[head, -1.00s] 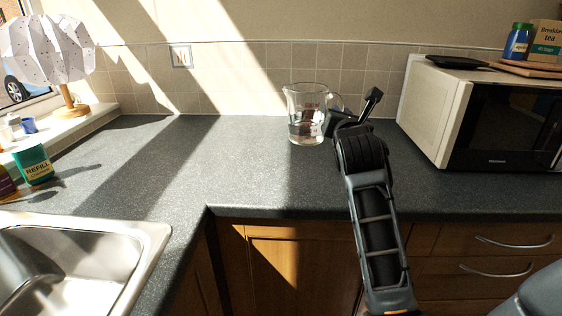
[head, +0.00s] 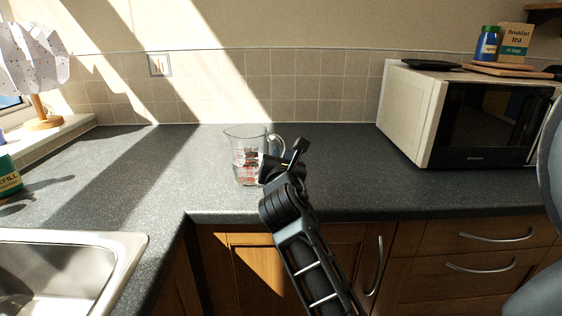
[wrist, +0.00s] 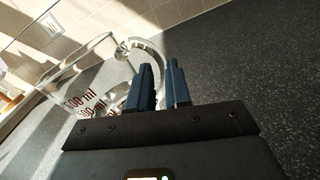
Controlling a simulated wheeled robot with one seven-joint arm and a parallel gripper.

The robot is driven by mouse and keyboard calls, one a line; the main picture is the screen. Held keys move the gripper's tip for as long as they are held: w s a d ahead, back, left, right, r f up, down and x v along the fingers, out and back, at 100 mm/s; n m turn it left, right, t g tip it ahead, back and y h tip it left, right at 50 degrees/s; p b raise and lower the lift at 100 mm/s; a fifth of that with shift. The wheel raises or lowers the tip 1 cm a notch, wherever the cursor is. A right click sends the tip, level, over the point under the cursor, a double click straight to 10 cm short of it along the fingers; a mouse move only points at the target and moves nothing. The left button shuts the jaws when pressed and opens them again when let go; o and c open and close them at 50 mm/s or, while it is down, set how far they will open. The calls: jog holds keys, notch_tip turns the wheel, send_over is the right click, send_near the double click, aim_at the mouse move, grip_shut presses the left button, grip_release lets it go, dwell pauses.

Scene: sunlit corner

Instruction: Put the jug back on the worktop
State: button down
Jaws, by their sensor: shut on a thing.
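The jug (head: 246,150) is clear glass with red markings and some clear liquid in it. It is upright over the worktop (head: 340,170), left of the microwave and behind the worktop's front edge. I cannot tell whether its base touches the surface. My gripper (head: 290,160) is at the jug's right side, shut on its handle (head: 277,143). In the wrist view the jug (wrist: 82,92) is at the left, its curved handle reaching to my gripper's fingers (wrist: 161,68). The fingers partly hide the handle.
The sink (head: 125,255) is at the front left, and a green refill tub (head: 8,178) is at the left edge. The worktop around the jug is clear.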

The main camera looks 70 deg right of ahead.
jog(key=shift+f, duration=0.2)
jog(key=c, duration=1.5)
grip_release()
jog(key=shift+f, duration=0.15)
jog(key=o, duration=0.4)
jog(key=shift+o, duration=0.2)
jog(key=v, duration=1.2)
jog(key=shift+b, duration=0.3)
